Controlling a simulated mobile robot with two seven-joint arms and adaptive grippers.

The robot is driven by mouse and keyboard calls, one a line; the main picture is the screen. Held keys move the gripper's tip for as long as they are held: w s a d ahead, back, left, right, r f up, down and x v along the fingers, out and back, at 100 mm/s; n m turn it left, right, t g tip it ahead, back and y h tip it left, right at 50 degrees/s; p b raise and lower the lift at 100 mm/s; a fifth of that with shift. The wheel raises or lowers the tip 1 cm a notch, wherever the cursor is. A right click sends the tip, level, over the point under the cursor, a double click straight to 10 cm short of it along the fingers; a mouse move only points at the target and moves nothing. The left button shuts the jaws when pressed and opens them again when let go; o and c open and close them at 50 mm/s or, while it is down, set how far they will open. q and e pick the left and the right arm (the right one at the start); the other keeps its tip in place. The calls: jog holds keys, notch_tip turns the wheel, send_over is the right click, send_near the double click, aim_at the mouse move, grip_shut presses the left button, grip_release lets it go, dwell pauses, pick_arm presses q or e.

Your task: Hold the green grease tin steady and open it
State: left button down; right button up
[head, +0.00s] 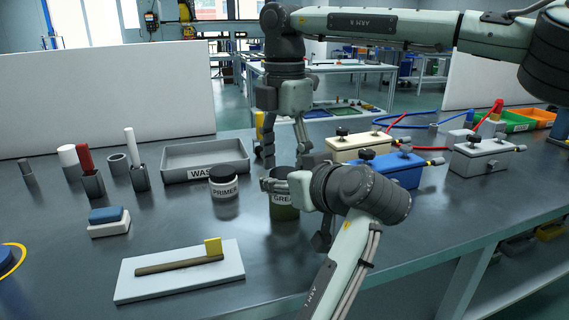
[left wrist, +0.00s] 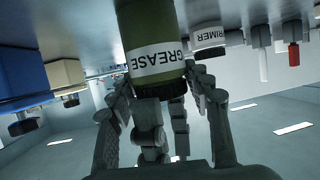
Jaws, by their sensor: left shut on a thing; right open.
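The green grease tin (head: 284,212) stands upright on the dark bench, partly hidden by my left gripper. In the left wrist view the tin (left wrist: 148,22) appears upside down, with a white GREASE label and a dark lid (left wrist: 165,91) at its top end. My left gripper (head: 279,184) reaches in from the front and is shut on the tin's upper part; its fingers (left wrist: 158,90) show on both sides there. My right gripper (head: 286,158) points down from above, open, fingers spread just over the lid. Whether its fingertips touch the lid is unclear.
A primer jar (head: 223,182) stands close left of the tin, before a grey waste tray (head: 205,160). Blue (head: 395,170) and cream (head: 357,148) boxes sit close on the right. A white board (head: 180,272) with a brown-handled tool lies at front left.

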jog(key=shift+r, duration=2.25)
pick_arm(q)
jog(key=c, duration=0.6)
grip_release()
jog(key=shift+s, duration=0.1)
